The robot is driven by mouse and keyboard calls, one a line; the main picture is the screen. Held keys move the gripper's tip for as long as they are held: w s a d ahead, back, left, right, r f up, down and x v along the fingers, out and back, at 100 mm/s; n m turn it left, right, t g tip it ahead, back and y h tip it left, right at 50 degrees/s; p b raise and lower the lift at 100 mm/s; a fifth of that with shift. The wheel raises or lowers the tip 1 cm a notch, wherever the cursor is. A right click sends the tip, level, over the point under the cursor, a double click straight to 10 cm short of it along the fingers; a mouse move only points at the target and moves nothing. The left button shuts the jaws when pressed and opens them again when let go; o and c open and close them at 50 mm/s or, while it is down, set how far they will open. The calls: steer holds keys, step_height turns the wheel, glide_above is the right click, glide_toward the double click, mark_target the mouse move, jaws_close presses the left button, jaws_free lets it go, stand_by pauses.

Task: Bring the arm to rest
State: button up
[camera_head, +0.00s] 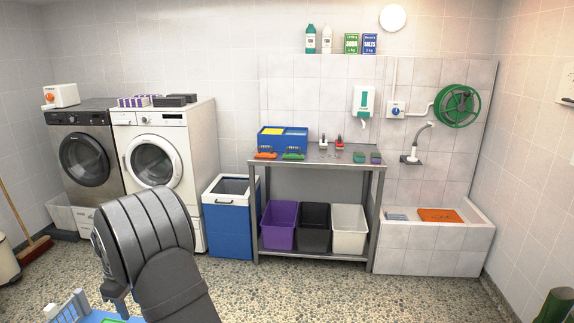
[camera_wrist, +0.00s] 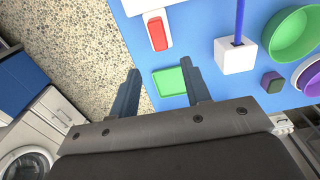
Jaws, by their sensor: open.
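The fingers point toward the edge of a blue surface (camera_wrist: 190,28). A green flat rectangular piece (camera_wrist: 169,82) lies on that surface and shows between the fingers, apart from them as far as I can tell.
A steel table (camera_head: 318,163), a blue bin (camera_head: 229,216) and washing machines (camera_head: 160,150) stand behind. Speckled floor (camera_head: 300,285) lies open before them.

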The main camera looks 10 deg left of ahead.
step_height(320, 180, down, 10)
steer(key=shift+r, duration=0.15)
stand_by(0.4)
step_height(320, 180, up, 17)
step_height(320, 180, down, 18)
steer(key=shift+d+r, duration=0.1)
steer(key=shift+r, duration=0.15)
steer(key=d, duration=0.3)
steer(key=shift+d+r, duration=0.35)
step_height(320, 180, up, 19)
steer(key=shift+a+f, duration=0.1)
steer(key=shift+f, duration=2.7)
